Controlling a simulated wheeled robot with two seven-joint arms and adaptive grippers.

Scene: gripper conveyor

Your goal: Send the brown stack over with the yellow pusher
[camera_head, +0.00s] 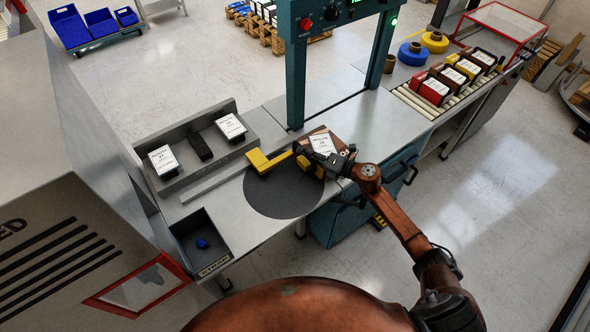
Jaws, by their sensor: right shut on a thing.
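The brown stack (323,145), with a white printed label on top, lies on the steel table at the front of the teal arch. The yellow pusher (266,162) is just left of it, over the back of a dark round mat. My right gripper (312,165) is shut on the pusher's right part, just in front of the stack. The gripper and wrist hide part of the pusher and the stack's near side. I cannot tell whether pusher and stack touch. My left gripper is not in view.
The teal arch (297,80) stands behind the stack; the table beyond is clear. A roller conveyor (411,99) at right carries several banded stacks. A grey holder (179,181) with labelled stacks, a metal rail (215,179) and a dark bin (215,231) are at left.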

